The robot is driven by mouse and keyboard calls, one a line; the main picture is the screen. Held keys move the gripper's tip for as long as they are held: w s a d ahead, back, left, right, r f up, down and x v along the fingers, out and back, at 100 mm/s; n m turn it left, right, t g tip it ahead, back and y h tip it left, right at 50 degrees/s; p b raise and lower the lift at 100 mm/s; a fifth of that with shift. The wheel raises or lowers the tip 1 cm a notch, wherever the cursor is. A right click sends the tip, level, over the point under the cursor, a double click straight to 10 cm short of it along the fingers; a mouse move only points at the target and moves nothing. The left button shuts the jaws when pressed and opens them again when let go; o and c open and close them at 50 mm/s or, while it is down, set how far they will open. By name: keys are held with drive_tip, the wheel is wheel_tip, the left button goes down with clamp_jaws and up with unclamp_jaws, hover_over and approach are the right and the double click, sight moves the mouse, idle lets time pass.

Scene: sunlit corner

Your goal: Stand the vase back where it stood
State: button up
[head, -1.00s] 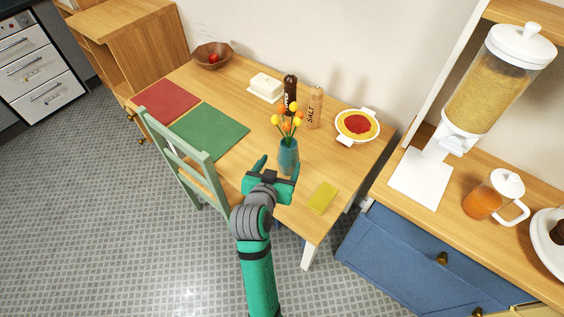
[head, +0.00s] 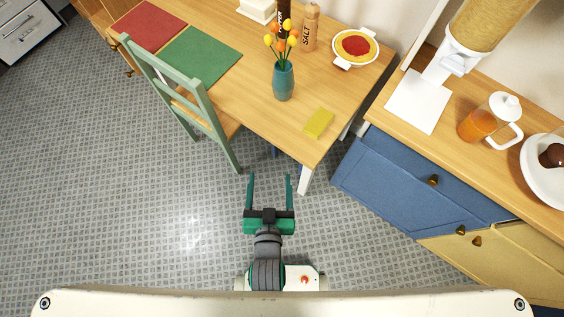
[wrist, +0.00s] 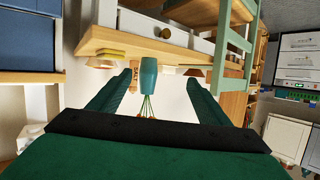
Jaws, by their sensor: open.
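The teal vase (head: 283,82) stands upright on the wooden table (head: 262,108), with orange and yellow flowers (head: 281,42) in it. My gripper (head: 270,178) is open and empty. It is in front of the table, above the floor and well apart from the vase. In the wrist view the picture is upside down. There the vase (wrist: 148,74) shows between the two spread green fingers (wrist: 152,85), some way beyond them, with its flowers pointing down in the picture.
A yellow sponge-like block (head: 318,123) lies right of the vase near the table edge. A salt mill (head: 310,27) and a red-filled dish (head: 355,47) stand behind. A green chair (head: 190,95) is at the left. Blue drawers (head: 405,185) stand at the right. Floor around my gripper is clear.

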drive_tip(key=s+d+r, duration=0.1)
drive_tip(key=s+r, duration=0.1)
drive_tip(key=s, duration=0.4)
drive_tip(key=s+d+r+t, duration=0.1)
drive_tip(key=s+d+r, duration=0.1)
drive_tip(key=s, duration=0.4)
drive_tip(key=shift+s+d+r+n, duration=0.25)
drive_tip(key=shift+s+r+n, duration=0.05)
drive_tip(key=shift+s, duration=0.1)
idle(0.4)
